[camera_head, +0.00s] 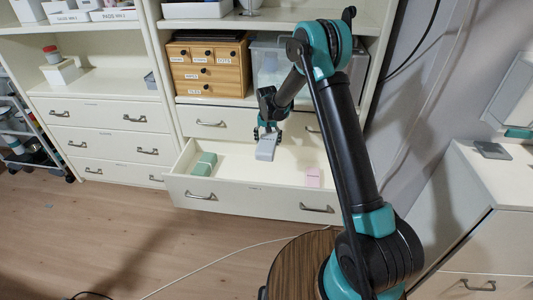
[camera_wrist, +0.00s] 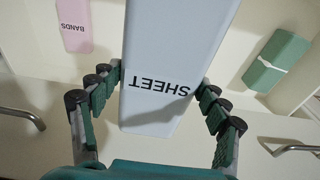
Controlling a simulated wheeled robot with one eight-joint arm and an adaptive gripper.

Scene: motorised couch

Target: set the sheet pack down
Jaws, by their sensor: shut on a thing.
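The sheet pack (camera_wrist: 170,60) is a pale blue-grey box marked "SHEET". It fills the middle of the wrist view, between the fingers of my gripper (camera_wrist: 155,110). In the head view, my gripper (camera_head: 268,130) points down and is shut on the sheet pack (camera_head: 266,149), over the open drawer (camera_head: 258,198). I cannot tell whether the pack's underside touches the drawer floor.
A green pack with a light band (camera_head: 204,164) lies at the drawer's left. A pink pack marked "BANDS" (camera_head: 312,177) lies at its right; it also shows in the wrist view (camera_wrist: 76,27). Bare drawer floor lies between them. A wooden drawer box (camera_head: 209,69) stands on the shelf above.

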